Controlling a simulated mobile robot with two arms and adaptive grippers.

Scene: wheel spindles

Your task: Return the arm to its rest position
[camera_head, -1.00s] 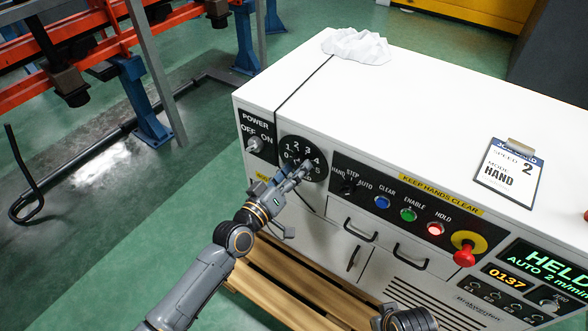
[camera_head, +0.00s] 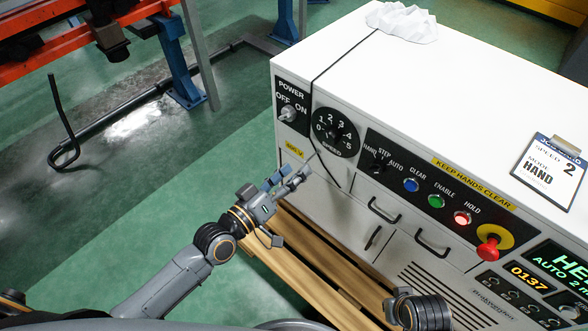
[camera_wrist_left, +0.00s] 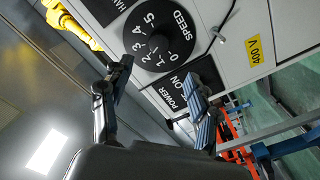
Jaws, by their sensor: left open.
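My left gripper (camera_head: 287,179) is open and empty in the head view, in front of the white control cabinet and below its black speed dial (camera_head: 335,132). It stands apart from the dial. In the left wrist view the two fingers (camera_wrist_left: 152,98) are spread with nothing between them, and the speed dial (camera_wrist_left: 158,42) shows beyond them. The power switch (camera_head: 288,113) is left of the dial.
A clipboard card (camera_head: 549,170) and a crumpled white cloth (camera_head: 402,22) lie on top.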

